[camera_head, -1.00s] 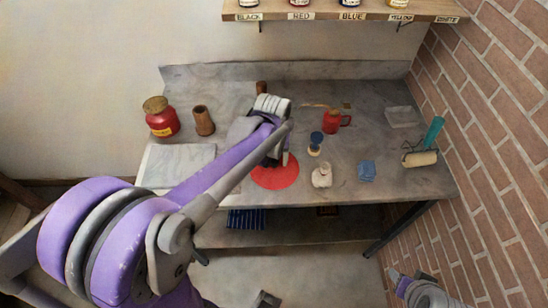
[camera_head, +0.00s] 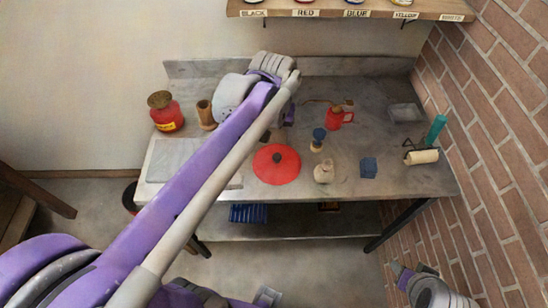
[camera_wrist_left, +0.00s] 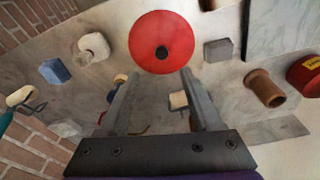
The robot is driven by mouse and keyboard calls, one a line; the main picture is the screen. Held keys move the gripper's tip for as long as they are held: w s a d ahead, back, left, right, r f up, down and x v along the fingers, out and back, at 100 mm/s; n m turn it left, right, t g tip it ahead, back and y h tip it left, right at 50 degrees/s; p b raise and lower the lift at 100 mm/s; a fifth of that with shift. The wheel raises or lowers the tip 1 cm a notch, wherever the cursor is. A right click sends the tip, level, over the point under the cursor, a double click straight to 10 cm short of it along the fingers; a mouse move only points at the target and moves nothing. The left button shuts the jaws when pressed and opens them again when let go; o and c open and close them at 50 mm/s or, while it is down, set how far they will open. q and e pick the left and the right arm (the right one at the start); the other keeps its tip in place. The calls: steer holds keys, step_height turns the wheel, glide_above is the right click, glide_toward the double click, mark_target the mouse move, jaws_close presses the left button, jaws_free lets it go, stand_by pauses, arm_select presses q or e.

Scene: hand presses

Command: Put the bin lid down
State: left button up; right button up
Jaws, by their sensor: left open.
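The bin lid (camera_head: 277,168), a round red disc with a black knob, lies flat on the grey worktop near its front edge. It also shows in the left wrist view (camera_wrist_left: 162,30), with nothing holding it. My left gripper (camera_wrist_left: 158,80) is open and empty, its two fingers apart from the lid. A dark bin (camera_head: 130,198) with a reddish rim stands on the floor at left, mostly hidden by my arm. Part of my right arm shows at the lower right; its jaws are unclear.
A blue-topped item (camera_head: 318,138), a pale jar (camera_head: 323,173) and a blue block (camera_head: 368,167) stand right of the lid. A red mug (camera_head: 338,119) is behind them. A grey slab (camera_head: 172,160), brown cup (camera_head: 206,115) and red jar (camera_head: 166,112) are at left.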

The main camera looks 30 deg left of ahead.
arm_select(q)
steer(key=s+d+f+m+t, duration=0.2)
steer(key=s+d+f, duration=0.1)
steer(key=s, duration=0.3)
steer(key=s+d+f+m+t, duration=0.1)
steer(key=s+d+f, duration=0.1)
steer(key=s+f, duration=0.3)
steer(key=shift+s+d+f+m+t, duration=0.4)
steer(key=shift+s, duration=0.55)
steer(key=shift+c, duration=0.2)
